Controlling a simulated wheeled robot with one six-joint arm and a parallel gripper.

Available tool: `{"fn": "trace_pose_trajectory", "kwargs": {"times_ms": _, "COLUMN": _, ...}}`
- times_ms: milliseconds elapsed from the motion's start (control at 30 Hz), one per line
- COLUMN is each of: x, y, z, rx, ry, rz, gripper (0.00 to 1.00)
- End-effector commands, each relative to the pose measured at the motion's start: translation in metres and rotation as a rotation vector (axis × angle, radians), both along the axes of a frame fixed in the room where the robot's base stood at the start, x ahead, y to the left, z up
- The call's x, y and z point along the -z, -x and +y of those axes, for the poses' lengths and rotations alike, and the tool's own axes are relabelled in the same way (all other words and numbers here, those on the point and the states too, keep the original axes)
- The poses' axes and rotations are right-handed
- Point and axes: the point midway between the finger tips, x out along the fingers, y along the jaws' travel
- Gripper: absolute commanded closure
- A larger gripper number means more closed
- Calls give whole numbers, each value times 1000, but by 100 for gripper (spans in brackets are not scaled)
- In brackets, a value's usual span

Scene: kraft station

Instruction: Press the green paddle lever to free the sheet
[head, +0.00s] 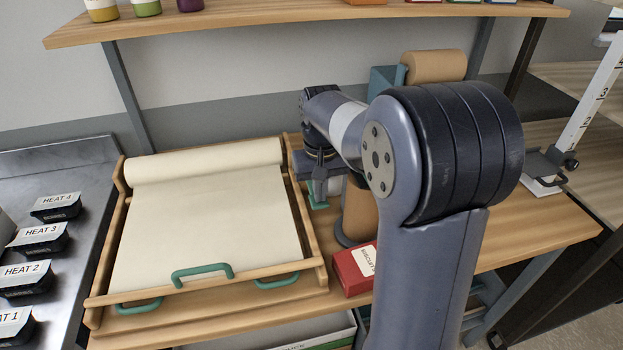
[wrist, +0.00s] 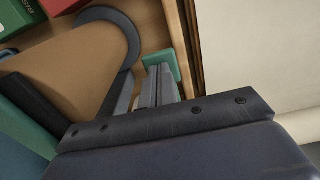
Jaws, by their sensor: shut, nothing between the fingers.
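The green paddle lever (head: 319,205) shows only as a small green piece low beside the tray's right rail, mostly hidden by my gripper (head: 319,188). In the wrist view a green paddle (wrist: 172,62) lies just beyond my gripper's tips (wrist: 160,78). My gripper is shut and empty, pointing down over or at the paddle. I cannot tell whether they touch. A brown kraft sheet (wrist: 75,70) or roll surface passes to the left in the wrist view; it shows behind my arm (head: 362,212) in the head view.
A wooden tray (head: 308,225) with a cream roll and sheet (head: 200,225) and green handles is left of my gripper. A red box (head: 352,270) lies in front. A kraft roll (head: 437,66) stands behind. A dark curved part (wrist: 122,25) borders the kraft paper.

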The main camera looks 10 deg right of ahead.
Motion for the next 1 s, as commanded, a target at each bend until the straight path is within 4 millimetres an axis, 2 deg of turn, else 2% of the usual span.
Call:
{"fn": "trace_pose_trajectory", "kwargs": {"times_ms": 33, "x": -9, "y": 0, "z": 0, "rx": 0, "ry": 0, "rz": -1, "gripper": 100}}
{"fn": "trace_pose_trajectory", "kwargs": {"times_ms": 100, "x": -15, "y": 0, "z": 0, "rx": 0, "ry": 0, "rz": -1, "gripper": 100}}
{"fn": "trace_pose_trajectory", "kwargs": {"times_ms": 1000, "x": -87, "y": 0, "z": 0, "rx": 0, "ry": 0, "rz": -2, "gripper": 100}}
